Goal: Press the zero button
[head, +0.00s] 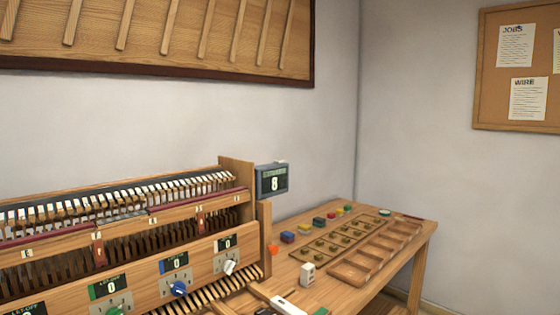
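No button can be read as the zero button in the head view. A dark grey display box (272,180) stands at the right end of the piano action, with one digit lit that looks like 8 or 0. A small pale piece (281,161) shows on its top edge; I cannot tell if it is a button. My gripper is not in view.
The piano action (120,222) fills the left, with a white knob (230,267) and a blue knob (179,288) below small displays. The wooden table (345,213) holds coloured blocks (319,222) and a compartment tray (347,271). A white-ended wooden piece (288,306) lies at the bottom edge.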

